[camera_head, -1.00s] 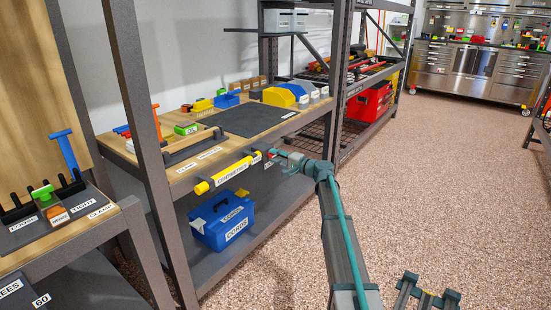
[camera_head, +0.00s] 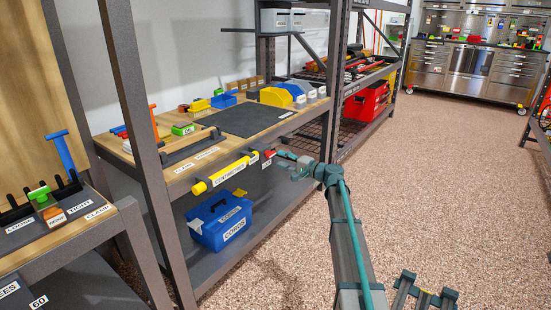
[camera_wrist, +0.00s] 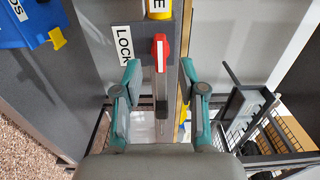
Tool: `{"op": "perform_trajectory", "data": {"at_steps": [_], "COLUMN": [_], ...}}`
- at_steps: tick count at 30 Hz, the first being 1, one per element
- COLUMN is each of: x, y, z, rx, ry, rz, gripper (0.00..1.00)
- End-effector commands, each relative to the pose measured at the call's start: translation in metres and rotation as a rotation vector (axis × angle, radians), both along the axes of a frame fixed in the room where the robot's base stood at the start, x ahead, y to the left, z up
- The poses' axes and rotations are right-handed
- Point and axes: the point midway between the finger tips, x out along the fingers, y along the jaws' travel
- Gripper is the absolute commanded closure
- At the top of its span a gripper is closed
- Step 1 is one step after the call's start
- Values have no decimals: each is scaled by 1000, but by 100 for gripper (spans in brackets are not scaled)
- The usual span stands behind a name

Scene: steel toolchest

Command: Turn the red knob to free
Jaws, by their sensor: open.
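The red knob (camera_wrist: 160,48) shows in the wrist view with a pale front edge. It sits on the grey shelf edge, below the end of the yellow cylinder (camera_wrist: 158,9) and beside a white label reading "LOCK" (camera_wrist: 123,45), partly cut off. My gripper (camera_wrist: 160,67) is open. Its two teal fingers lie left and right of the knob in this view, with gaps on both sides and no visible contact. In the head view the red knob (camera_head: 269,154) is small, at the right end of the yellow cylinder, with my gripper (camera_head: 284,157) just to its right.
A blue box (camera_head: 220,220) stands on the lower shelf under the yellow cylinder. A steel upright (camera_head: 345,85) rises behind my arm. The wooden bench top (camera_head: 185,175) carries blocks and a dark mat (camera_head: 250,119).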

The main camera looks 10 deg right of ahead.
Motion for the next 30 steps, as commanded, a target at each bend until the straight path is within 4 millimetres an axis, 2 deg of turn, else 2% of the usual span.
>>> {"op": "perform_trajectory", "data": {"at_steps": [1,6,12,27,30], "x": [-10,-32,-46,-51,-61], "y": [-9,-30,-45,-47,-38], "z": [0,0,0,0,-10], "rx": [0,0,0,-2,-49], "ry": [0,0,0,0,17], "rz": [-3,-3,-2,13,65], "gripper": [59,59,59,59,59]}}
